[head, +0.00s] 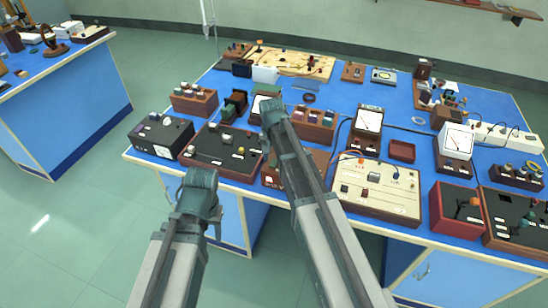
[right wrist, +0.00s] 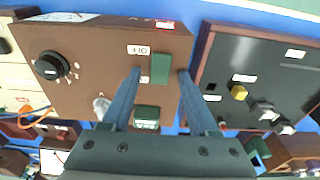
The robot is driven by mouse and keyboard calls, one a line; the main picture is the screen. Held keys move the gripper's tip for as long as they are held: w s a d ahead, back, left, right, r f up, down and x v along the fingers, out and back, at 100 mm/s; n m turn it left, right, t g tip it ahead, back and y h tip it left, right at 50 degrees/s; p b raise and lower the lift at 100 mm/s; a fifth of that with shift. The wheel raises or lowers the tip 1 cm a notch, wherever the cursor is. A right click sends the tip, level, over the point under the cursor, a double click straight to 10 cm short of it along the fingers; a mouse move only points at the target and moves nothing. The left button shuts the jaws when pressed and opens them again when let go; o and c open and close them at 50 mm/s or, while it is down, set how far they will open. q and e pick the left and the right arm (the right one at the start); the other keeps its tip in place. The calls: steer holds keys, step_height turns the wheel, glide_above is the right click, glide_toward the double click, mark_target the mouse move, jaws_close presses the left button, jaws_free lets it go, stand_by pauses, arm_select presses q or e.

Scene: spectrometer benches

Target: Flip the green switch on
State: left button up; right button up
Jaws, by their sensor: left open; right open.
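A brown switch box lies under my right gripper; in the right wrist view its panel (right wrist: 95,45) carries an OFF label (right wrist: 138,49). A green switch (right wrist: 161,68) sits beside that label, between the fingertips of my open right gripper (right wrist: 159,73). A second green part (right wrist: 147,113) shows lower between the fingers, with a white label by it. I cannot tell whether the fingers touch the panel. In the head view my right gripper (head: 272,110) is over the bench and my arm hides much of the box. My left gripper (head: 201,182) is open and empty, in front of the bench.
The box also has a black knob (right wrist: 48,66) and a small pale lever (right wrist: 101,106). A dark panel box (head: 222,150) stands close beside it, and a cream panel (head: 378,190) on the other side. The blue bench (head: 345,92) is crowded; the floor at left is clear.

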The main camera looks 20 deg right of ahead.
mark_target(273, 164)
step_height(273, 164, up, 14)
steer(key=s+p, duration=0.1)
steer(key=p, duration=1.2)
steer(key=shift+a+f+p, duration=0.15)
steer(key=shift+a+p, duration=0.2)
steer(key=shift+a, duration=0.05)
steer(key=s+a+f+n+b, duration=0.2)
steer(key=s+a+n, duration=0.1)
steer(key=s, duration=0.4)
steer(key=s+a+f+n+b, duration=0.2)
steer(key=s+a+n, duration=0.2)
steer(key=s, duration=0.4)
steer(key=s+a+f+n+g+b, duration=0.1)
steer(key=s+a+f+n+b, duration=0.1)
steer(key=s+a, duration=0.3)
steer(key=s+n, duration=0.1)
steer(key=s, duration=0.2)
steer(key=shift+a+n+h, duration=0.2)
steer(key=shift+n+h, duration=0.1)
